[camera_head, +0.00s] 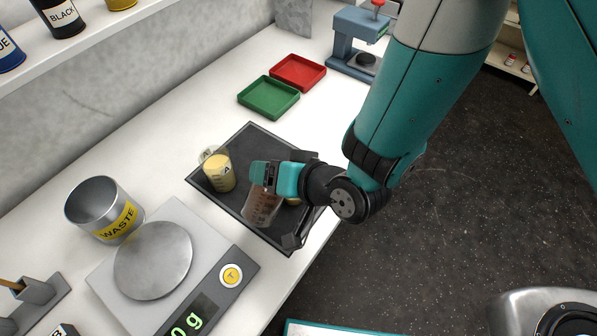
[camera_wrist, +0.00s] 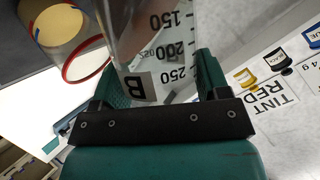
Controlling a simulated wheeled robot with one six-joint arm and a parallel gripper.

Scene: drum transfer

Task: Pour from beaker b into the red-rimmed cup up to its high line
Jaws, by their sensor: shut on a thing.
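My gripper (camera_head: 268,182) is shut on beaker b (camera_head: 261,208), above the front part of the dark tray (camera_head: 222,203). In the wrist view the clear beaker (camera_wrist: 150,45) stands between the teal fingers, with a B label and 150, 200 and 250 marks. Something faint and reddish shows in it in the head view; its level is unclear.
Beaker A (camera_head: 219,172) with yellow contents stands on the tray, left of my gripper. A waste can (camera_head: 104,208) and a scale (camera_head: 153,262) are at the lower left. Green (camera_head: 268,98) and red (camera_head: 298,72) trays and a blue-grey press (camera_head: 358,42) stand farther back.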

